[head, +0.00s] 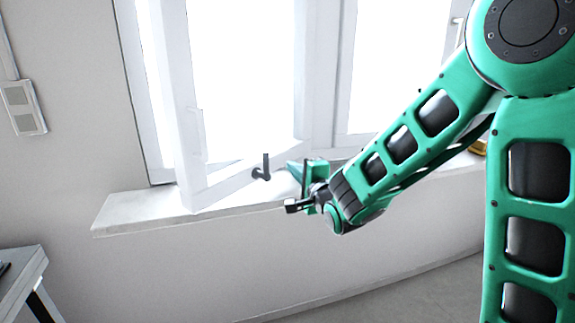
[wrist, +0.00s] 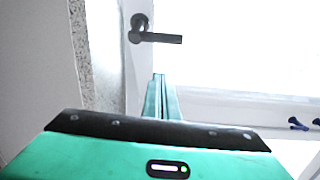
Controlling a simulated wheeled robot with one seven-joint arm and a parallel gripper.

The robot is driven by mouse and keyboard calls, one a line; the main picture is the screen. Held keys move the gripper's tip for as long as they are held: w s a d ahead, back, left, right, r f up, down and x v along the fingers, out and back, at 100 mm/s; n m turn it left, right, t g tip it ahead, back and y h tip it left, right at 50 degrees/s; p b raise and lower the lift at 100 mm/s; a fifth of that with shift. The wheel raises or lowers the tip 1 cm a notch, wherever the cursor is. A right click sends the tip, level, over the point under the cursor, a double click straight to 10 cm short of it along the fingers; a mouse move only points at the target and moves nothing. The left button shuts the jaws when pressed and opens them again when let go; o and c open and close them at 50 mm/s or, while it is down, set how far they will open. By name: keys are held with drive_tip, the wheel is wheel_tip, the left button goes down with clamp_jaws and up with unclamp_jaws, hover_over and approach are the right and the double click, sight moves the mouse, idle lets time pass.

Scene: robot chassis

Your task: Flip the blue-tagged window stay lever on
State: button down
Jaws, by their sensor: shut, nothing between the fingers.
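A dark lever (head: 266,163) with a round base sits low on the white window frame, just above the sill; its arm points up in the head view. It also shows in the wrist view as a dark lever (wrist: 160,38), its arm pointing right from the round base. I see no blue tag on it. My gripper (head: 290,168) is just right of the lever in the head view. In the wrist view its green fingertips (wrist: 159,76) are together, empty, below the lever in the picture and apart from it.
Two small dark blue pieces (wrist: 298,124) show at the wrist view's right edge; I cannot tell what they are. A pale sill (head: 140,212) runs under the window. An open sash (head: 185,110) stands left of the lever. A grey table (head: 20,270) is at lower left.

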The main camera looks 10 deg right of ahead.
drive_tip(key=v, duration=0.3)
drive_tip(key=shift+s+d, duration=0.1)
drive_tip(key=shift+s, duration=0.25)
drive_tip(key=s+d+f+n+g+h, duration=0.1)
drive_tip(key=s+d+f+g+h, duration=0.2)
drive_tip(key=d, duration=0.5)
drive_tip(key=s+d+f+n+g+h, duration=0.1)
drive_tip(key=s+d+f+n+g, duration=0.15)
drive_tip(key=s+d, duration=0.35)
drive_tip(key=s+d+f+n+g+h, duration=0.1)
drive_tip(key=s+d+f+g+h, duration=0.15)
drive_tip(key=d, duration=0.65)
drive_tip(key=s+d+f+n+g+y, duration=0.1)
drive_tip(key=s+n+g, duration=0.4)
drive_tip(key=s, duration=2.2)
drive_tip(key=d+g+y, duration=0.1)
drive_tip(key=g+y, duration=0.1)
drive_tip(key=g, duration=0.2)
drive_tip(key=shift+s, duration=0.4)
